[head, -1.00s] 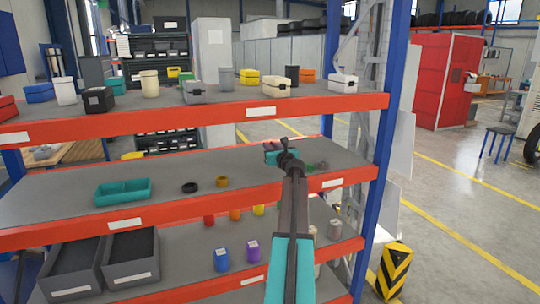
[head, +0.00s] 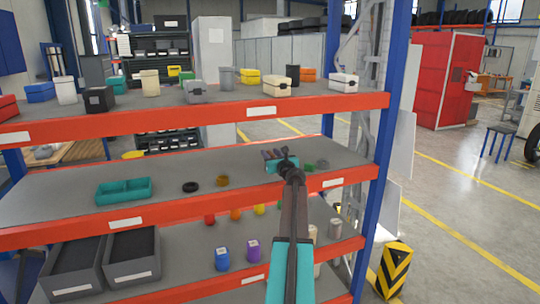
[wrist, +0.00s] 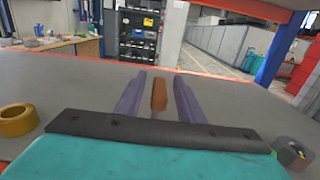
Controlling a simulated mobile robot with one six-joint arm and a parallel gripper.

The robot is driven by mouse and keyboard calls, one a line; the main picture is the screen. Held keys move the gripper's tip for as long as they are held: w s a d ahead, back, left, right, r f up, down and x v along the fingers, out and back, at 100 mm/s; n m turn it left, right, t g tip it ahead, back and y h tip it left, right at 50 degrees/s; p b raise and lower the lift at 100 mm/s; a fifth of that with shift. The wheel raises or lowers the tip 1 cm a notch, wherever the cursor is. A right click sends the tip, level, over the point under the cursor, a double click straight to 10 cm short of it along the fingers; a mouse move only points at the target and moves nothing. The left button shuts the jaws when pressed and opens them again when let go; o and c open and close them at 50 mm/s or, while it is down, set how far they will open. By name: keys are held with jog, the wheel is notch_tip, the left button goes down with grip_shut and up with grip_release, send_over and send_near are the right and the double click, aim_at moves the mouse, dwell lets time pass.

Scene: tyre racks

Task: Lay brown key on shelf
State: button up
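The brown key (wrist: 159,95) shows in the wrist view as a narrow brown bar between my two purple-grey fingers, with a gap on each side. My gripper (wrist: 160,88) is open around it and does not appear to touch it. In the head view my gripper (head: 274,154) is over the right part of the middle shelf (head: 90,180), with its fingers pointing away toward the back. The key is too small to make out in the head view. Whether it rests fully on the shelf surface is hard to tell.
On the middle shelf are a teal divided tray (head: 124,191), a black ring (head: 190,187) and a brass ring (head: 222,181), left of my gripper. A grey nut-like part (head: 322,164) lies close on the right. The upper shelf (head: 330,107) hangs above; a blue post (head: 392,130) bounds the right.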

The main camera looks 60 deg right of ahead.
jog(key=shift+r, duration=0.15)
jog(key=b+v, duration=0.2)
jog(key=v, duration=1)
dwell(0.5)
dwell(0.8)
